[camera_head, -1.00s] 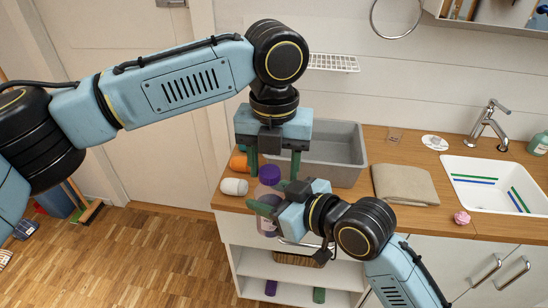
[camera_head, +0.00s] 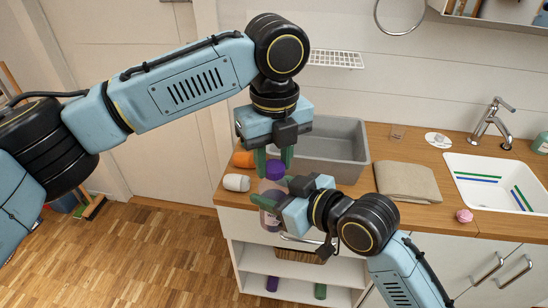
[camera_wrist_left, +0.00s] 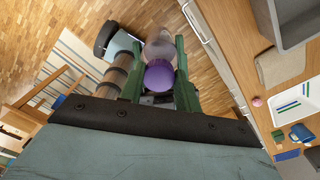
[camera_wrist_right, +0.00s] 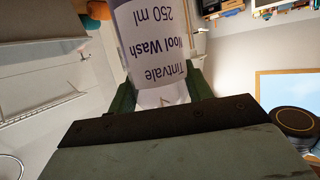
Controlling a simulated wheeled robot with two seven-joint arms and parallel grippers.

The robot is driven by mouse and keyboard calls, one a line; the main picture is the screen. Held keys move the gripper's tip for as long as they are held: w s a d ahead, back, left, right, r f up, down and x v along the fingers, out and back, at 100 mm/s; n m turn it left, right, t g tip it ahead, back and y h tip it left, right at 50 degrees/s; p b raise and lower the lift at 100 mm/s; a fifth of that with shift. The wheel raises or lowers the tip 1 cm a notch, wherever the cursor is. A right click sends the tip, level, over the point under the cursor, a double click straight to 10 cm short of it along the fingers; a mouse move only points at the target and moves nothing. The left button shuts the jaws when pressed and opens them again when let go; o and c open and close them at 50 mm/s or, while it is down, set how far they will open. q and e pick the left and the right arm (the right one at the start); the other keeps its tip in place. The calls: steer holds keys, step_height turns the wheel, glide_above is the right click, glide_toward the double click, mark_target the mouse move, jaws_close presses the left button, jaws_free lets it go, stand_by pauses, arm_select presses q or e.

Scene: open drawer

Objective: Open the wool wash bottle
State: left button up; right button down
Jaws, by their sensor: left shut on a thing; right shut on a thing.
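The wool wash bottle (camera_head: 271,188) is upright in front of the counter's left end, with a clear body, white label and purple cap (camera_head: 275,170). My left gripper (camera_head: 274,165) points down from above and is shut on the cap. The cap sits between its green fingers in the left wrist view (camera_wrist_left: 159,76). My right gripper (camera_head: 276,196) comes from the right and is shut on the bottle's body. The label (camera_wrist_right: 160,40) fills the top middle of the right wrist view. I cannot tell whether the cap is loose from the bottle.
A grey bin (camera_head: 335,147) stands on the wooden counter (camera_head: 355,195) close behind. A folded towel (camera_head: 407,182) and the sink (camera_head: 490,182) are right. Open shelves (camera_head: 290,268) are below.

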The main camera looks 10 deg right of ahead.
arm_select(q)
steer(key=n, duration=0.6)
steer(key=shift+s+d+r, duration=0.1)
steer(key=shift+d, duration=0.25)
steer(key=n, duration=0.5)
steer(key=shift+a+n, duration=0.15)
steer(key=shift+n, duration=0.15)
steer(key=n, duration=0.5)
steer(key=shift+a+n, duration=0.2)
steer(key=shift+n, duration=0.1)
steer(key=n, duration=0.3)
steer(key=shift+a+n, duration=0.15)
steer(key=shift+n, duration=0.15)
steer(key=n, duration=0.3)
steer(key=shift+a+r+n, duration=0.1)
steer(key=shift+a+n, duration=0.05)
steer(key=shift+n, duration=0.15)
steer(key=n, duration=0.7)
steer(key=shift+a, duration=0.1)
steer(key=n, duration=0.3)
steer(key=shift+n, duration=0.3)
steer(key=n, duration=0.3)
steer(key=shift+s+n, duration=0.1)
steer(key=shift+n, duration=0.2)
steer(key=n, duration=0.5)
steer(key=shift+s, duration=0.1)
steer(key=n, duration=0.3)
steer(key=shift+s+d, duration=0.15)
steer(key=shift+d, duration=0.1)
steer(key=shift+a, duration=0.1)
